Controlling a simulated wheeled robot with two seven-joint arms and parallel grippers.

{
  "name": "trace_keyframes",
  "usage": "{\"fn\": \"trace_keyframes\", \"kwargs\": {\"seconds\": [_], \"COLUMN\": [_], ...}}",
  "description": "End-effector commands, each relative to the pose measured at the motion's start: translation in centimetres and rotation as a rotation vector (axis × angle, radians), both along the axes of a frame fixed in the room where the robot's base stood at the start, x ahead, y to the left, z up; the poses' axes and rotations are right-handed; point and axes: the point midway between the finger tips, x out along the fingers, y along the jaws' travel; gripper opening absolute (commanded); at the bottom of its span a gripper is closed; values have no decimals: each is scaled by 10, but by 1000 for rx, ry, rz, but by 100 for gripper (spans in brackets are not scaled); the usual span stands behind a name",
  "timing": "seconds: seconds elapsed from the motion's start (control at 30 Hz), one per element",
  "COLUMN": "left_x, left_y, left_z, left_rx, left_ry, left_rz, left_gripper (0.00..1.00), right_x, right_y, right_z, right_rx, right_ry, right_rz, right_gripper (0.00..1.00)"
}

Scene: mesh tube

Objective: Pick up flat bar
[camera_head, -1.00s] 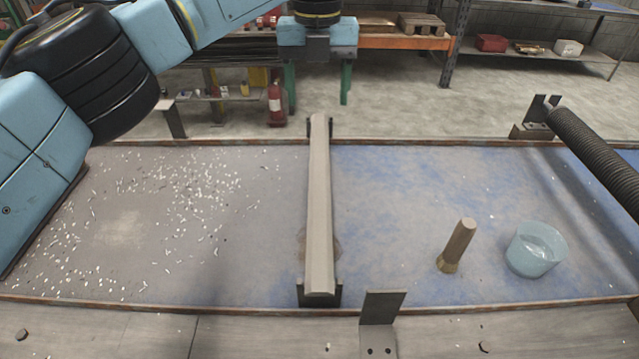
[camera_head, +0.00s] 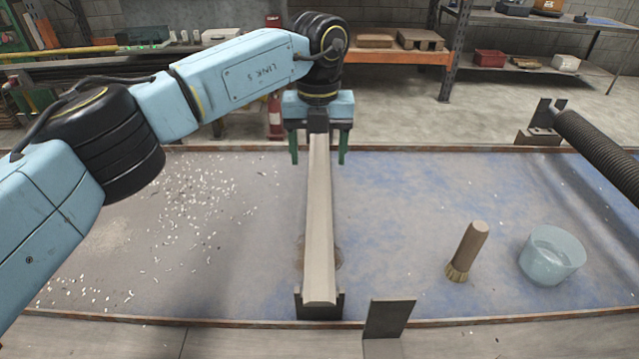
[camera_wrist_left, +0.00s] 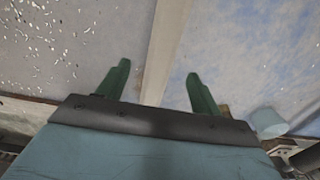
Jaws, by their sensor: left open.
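The flat bar (camera_head: 319,225) is a long tan-grey strip running front to back across the table. Its near end rests in a dark bracket (camera_head: 319,305); its far end is hidden behind my left gripper's mount. My left gripper (camera_head: 319,155) is open, with its two green fingers on either side of the bar's far part, apart from it. In the left wrist view the bar (camera_wrist_left: 165,50) passes between the open fingers (camera_wrist_left: 158,85). Whether the fingers are level with the bar or above it, I cannot tell. My right gripper is not in view.
White scraps (camera_head: 190,215) litter the left side of the table. A dark ribbed hose (camera_head: 600,150) is at the right. An upright plate (camera_head: 389,318) stands at the front edge.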

Motion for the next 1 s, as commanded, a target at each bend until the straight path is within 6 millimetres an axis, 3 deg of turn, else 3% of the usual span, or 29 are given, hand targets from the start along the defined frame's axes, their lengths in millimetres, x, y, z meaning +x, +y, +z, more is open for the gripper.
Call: {"fn": "trace_keyframes", "kwargs": {"seconds": [0.37,0.6,1.0], "left_x": [-3,-3,-3], "left_y": [-2,-2,-2], "left_z": [-48,-51,-50], "left_rx": [0,0,0], "left_ry": [2,0,0], "left_rz": [0,0,0], "left_gripper": [65,65,14], "right_x": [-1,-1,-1], "right_y": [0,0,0], "right_z": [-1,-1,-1], "right_rx": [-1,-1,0], "right_ry": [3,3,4], "right_rz": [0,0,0], "right_gripper": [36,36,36]}}
